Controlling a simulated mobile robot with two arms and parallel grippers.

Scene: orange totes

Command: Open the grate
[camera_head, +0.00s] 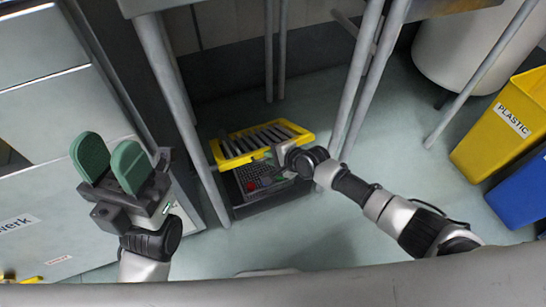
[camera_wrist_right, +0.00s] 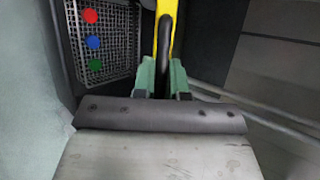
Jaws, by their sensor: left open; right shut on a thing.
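The grate (camera_head: 224,160) has a yellow frame with grey bars and sits low among metal legs in the head view. It appears raised at an angle from a dark mesh panel (camera_head: 270,176) below it. In the right wrist view the grate (camera_wrist_right: 174,30) shows nearly edge-on, with the mesh (camera_wrist_right: 108,48) and its red, blue and green dots to the left. My right gripper (camera_head: 274,158) is shut on the grate's near edge; its green fingertips (camera_wrist_right: 162,77) flank that edge. My left gripper (camera_head: 109,158) is open and empty, well left of the grate.
Metal legs (camera_head: 357,80) stand on both sides of the grate. A grey cabinet (camera_head: 50,110) fills the left. A yellow bin marked PLASTIC (camera_head: 490,145), a blue bin (camera_head: 522,190) and a white rounded vessel (camera_head: 460,45) stand at right. Floor is clear between the legs and bins.

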